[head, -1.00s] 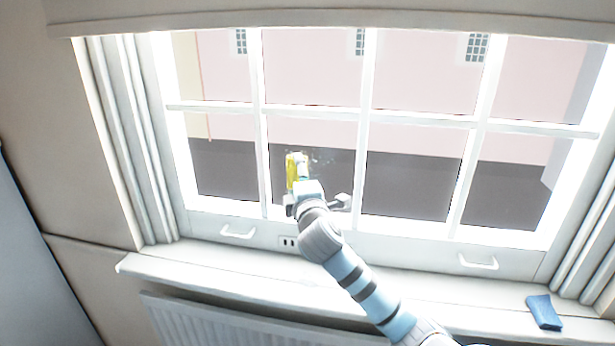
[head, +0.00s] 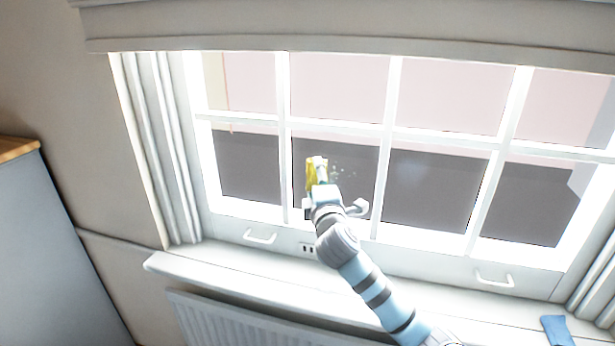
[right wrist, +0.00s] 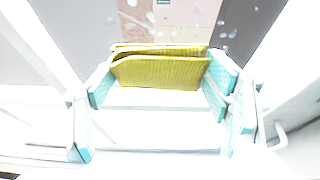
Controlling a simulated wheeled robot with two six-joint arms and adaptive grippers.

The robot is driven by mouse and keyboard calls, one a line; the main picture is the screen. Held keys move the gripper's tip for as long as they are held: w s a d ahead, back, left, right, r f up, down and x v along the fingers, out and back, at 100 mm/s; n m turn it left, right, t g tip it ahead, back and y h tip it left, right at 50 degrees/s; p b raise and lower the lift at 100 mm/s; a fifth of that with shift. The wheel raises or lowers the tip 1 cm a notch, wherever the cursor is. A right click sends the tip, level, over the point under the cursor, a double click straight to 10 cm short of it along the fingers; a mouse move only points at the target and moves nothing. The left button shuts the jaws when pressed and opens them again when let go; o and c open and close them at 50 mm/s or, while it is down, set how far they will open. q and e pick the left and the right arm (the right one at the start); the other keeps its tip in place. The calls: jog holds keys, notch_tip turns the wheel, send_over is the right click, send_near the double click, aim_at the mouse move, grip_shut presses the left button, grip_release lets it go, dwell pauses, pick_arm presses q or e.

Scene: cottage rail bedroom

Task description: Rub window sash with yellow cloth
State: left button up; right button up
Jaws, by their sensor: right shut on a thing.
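The window sash (head: 388,165) is white, with glazing bars around several panes. My right gripper (head: 317,180) is in front of a lower pane, left of the middle. It is shut on the yellow cloth (head: 311,174), which stands up folded between the fingers. In the right wrist view the yellow cloth (right wrist: 160,70) spans between the two teal fingertips. Pale spots show on the glass just right of the cloth, and a faint hazy patch shows on the pane further right. I cannot tell whether the cloth touches the sash. My left gripper is not in view.
A white sill (head: 230,275) runs below the window, with a radiator (head: 240,322) under it. A blue cloth (head: 557,331) lies at the sill's right end. Two white pull handles (head: 260,237) stick out from the bottom rail. A grey cabinet (head: 50,230) stands at the left.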

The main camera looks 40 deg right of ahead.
jog(key=shift+s+d+p, duration=0.25)
jog(key=shift+s+d, duration=0.55)
jog(key=shift+s, duration=0.35)
jog(key=shift+s+d+p, duration=0.2)
jog(key=shift+s+d, duration=0.6)
jog(key=shift+s, duration=0.35)
jog(key=s+d+p, duration=0.1)
jog(key=s+d, duration=0.1)
jog(key=shift+s+r+p, duration=0.1)
jog(key=shift+s+p, duration=0.25)
jog(key=shift+s+d, duration=0.1)
jog(key=shift+s, duration=0.1)
jog(key=shift+s+a, duration=0.1)
jog(key=shift+a, duration=0.2)
jog(key=p, duration=0.2)
send_near(353, 179)
jog(key=w+a, duration=0.2)
jog(key=shift+s+d+r, duration=0.1)
jog(key=shift+d+r, duration=0.05)
jog(key=shift+d, duration=0.15)
